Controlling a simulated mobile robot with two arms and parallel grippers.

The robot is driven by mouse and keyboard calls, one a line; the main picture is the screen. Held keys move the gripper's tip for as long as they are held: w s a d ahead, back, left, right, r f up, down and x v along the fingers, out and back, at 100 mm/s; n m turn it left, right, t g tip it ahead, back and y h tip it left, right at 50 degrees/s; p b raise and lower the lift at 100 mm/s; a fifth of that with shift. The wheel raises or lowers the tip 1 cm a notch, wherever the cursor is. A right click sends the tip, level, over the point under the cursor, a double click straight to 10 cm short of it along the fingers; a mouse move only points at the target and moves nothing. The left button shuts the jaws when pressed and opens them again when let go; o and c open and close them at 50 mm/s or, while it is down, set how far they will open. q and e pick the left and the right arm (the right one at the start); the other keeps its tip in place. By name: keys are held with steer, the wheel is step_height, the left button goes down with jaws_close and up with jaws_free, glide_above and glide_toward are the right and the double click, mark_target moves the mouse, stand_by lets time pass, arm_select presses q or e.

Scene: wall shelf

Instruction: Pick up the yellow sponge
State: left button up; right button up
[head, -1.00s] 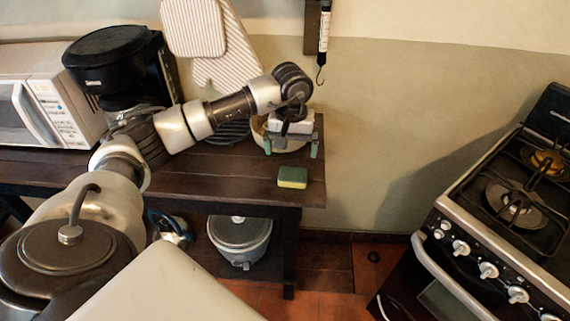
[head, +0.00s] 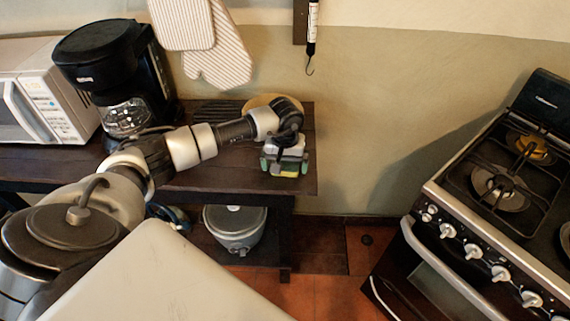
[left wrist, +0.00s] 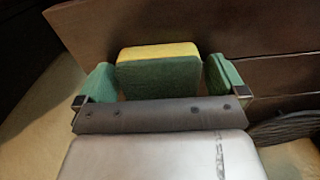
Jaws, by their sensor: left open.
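The yellow sponge (head: 285,173), with a green scouring side, lies on the dark wooden shelf table near its right end. In the left wrist view the sponge (left wrist: 158,75) sits between the two green fingertips, with a narrow gap on each side. My left gripper (head: 285,166) is open over the sponge, its fingers on either side of it and apart from it. In the left wrist view the left gripper (left wrist: 160,82) holds nothing. The gripper hides part of the sponge in the head view. My right gripper is not in view.
A black coffee maker (head: 117,75) and a white microwave (head: 45,95) stand at the left on the table (head: 225,180). A round bowl (head: 268,101) is behind the gripper. A pot (head: 235,228) sits on the lower shelf. A stove (head: 480,215) is at the right.

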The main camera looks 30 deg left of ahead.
arm_select(q)
steer(key=c, duration=0.8)
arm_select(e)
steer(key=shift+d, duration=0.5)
arm_select(q)
steer(key=shift+r, duration=0.55)
step_height(320, 180, up, 3)
steer(key=shift+f+b, duration=0.15)
steer(key=shift+b, duration=0.6)
steer(key=w+d+r+b, duration=0.3)
steer(key=d+r, duration=0.4)
steer(key=d, duration=0.4)
steer(key=shift+w, duration=0.7)
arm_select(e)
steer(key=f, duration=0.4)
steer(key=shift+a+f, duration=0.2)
arm_select(q)
steer(key=shift+r, duration=0.1)
